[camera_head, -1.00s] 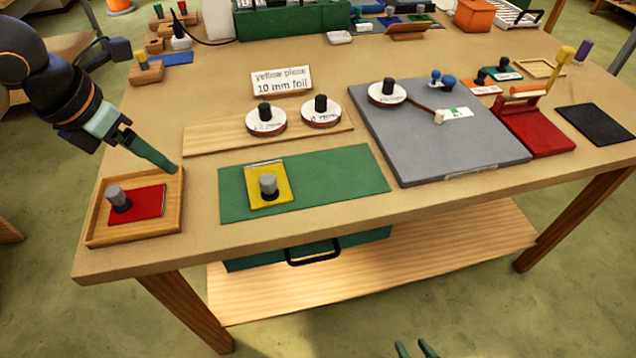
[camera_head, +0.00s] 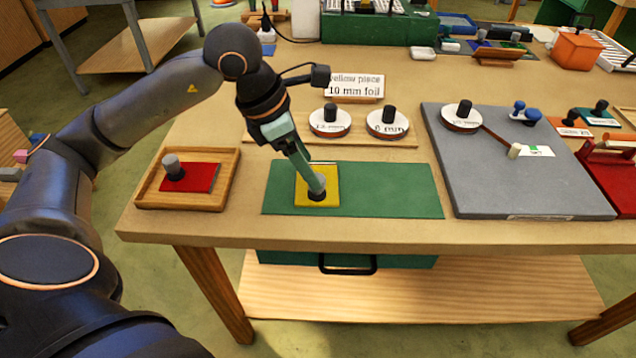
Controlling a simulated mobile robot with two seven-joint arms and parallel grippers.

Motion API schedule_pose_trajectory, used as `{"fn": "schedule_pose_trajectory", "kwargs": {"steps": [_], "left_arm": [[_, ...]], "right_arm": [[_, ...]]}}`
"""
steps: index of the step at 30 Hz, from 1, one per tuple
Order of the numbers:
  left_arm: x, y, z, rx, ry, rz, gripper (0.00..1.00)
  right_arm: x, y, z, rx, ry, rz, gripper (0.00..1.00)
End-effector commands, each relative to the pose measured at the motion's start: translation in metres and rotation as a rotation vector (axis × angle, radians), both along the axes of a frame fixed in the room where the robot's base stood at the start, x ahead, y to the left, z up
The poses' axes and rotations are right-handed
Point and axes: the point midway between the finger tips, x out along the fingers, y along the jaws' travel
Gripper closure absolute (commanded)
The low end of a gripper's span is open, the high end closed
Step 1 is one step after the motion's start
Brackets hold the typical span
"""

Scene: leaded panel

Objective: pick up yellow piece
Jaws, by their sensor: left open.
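The yellow piece (camera_head: 329,198) is a flat square with a grey-topped dark knob, lying on the green mat (camera_head: 400,190). My left gripper (camera_head: 317,186) points down over the yellow piece, with its greenish fingers at the knob. The left gripper is open. A card (camera_head: 355,86) behind reads "yellow piece 10 mm foil". My right gripper is not in view.
A wooden tray (camera_head: 146,204) with a red piece (camera_head: 202,178) stands left of the mat. Two labelled foil rolls (camera_head: 330,130) (camera_head: 388,132) are on a board behind. A grey board (camera_head: 540,190) with another roll (camera_head: 461,124) lies to the right.

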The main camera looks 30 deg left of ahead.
Motion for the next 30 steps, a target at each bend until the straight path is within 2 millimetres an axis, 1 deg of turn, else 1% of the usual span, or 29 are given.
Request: {"fn": "schedule_pose_trajectory", "kwargs": {"steps": [4,9,12,15,20,23,30], "left_arm": [[0.005,-0.002,-0.013,-0.001,0.002,0.0,0.26],[0.014,-0.007,-0.038,-0.001,0.002,0.001,0.26],[0.017,-0.009,-0.047,-0.001,0.001,0.001,0.26],[0.018,-0.01,-0.05,0.0,0.0,0.001,0.26],[0.018,-0.01,-0.05,0.0,0.0,0.001,0.26],[0.018,-0.01,-0.049,0.0,0.0,0.001,0.35],[0.018,-0.009,-0.049,0.0,0.0,0.001,0.62]], "right_arm": [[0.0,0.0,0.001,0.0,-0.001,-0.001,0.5],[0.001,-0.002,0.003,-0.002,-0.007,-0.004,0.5],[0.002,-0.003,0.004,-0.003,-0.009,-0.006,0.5],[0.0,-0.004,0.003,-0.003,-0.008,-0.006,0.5],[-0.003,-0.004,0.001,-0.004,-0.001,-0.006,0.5],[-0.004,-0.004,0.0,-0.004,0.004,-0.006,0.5],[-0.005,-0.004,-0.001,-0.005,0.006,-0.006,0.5]]}}
